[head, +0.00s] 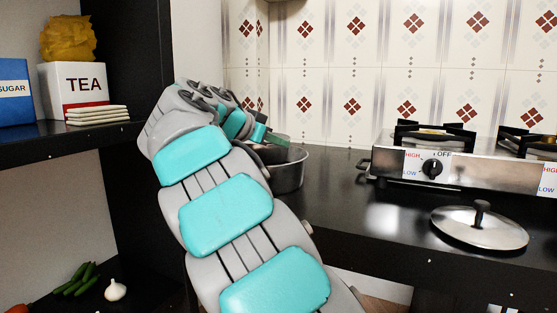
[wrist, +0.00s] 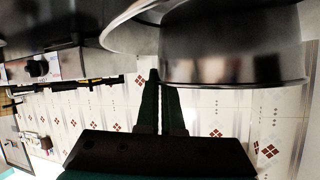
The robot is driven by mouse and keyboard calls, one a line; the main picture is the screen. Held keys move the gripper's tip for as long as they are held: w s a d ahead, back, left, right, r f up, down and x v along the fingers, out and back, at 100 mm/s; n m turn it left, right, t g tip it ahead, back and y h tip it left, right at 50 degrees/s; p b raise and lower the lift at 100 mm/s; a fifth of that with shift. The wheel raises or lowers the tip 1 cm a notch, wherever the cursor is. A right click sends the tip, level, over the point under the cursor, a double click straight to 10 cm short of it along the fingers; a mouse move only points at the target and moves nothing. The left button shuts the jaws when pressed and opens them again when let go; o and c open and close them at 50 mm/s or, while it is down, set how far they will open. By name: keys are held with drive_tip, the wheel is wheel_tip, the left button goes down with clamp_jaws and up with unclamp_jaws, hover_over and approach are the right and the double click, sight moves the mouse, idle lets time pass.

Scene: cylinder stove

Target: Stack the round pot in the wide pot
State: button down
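A metal pot (head: 292,175), apparently the wide pot, stands on the counter, partly hidden behind my arm. In the wrist view, which is upside down, a shiny round pot (wrist: 235,62) fills the upper right. A curved metal rim (wrist: 122,36), apparently the wide pot's, shows beside and below it. The rims overlap in view; I cannot tell how deep the round pot sits. My gripper (wrist: 160,88) has its two dark fingers close together at the round pot's wall, one on each side. The fingers (head: 277,139) also show just above the pot in the head view.
A stove (head: 460,170) with knobs stands right of the pot. A lid (head: 480,228) lies on the counter's right front. The counter between them is clear. A shelf on the left holds a tea box (head: 78,90) and a sugar box (head: 14,92). The tiled wall is behind.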

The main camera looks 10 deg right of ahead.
sight(279, 155)
drive_tip(key=shift+f, duration=1.95)
drive_tip(key=shift+f+b, duration=0.25)
drive_tip(key=shift+b, duration=0.3)
drive_tip(key=c, duration=1)
unclamp_jaws()
drive_tip(key=shift+c, duration=0.2)
drive_tip(key=shift+r, duration=0.15)
drive_tip(key=shift+r+p, duration=0.3)
drive_tip(key=shift+p, duration=0.3)
drive_tip(key=v, duration=1.2)
drive_tip(key=shift+f+b, duration=0.2)
drive_tip(key=shift+b, duration=0.2)
drive_tip(key=shift+s, duration=0.15)
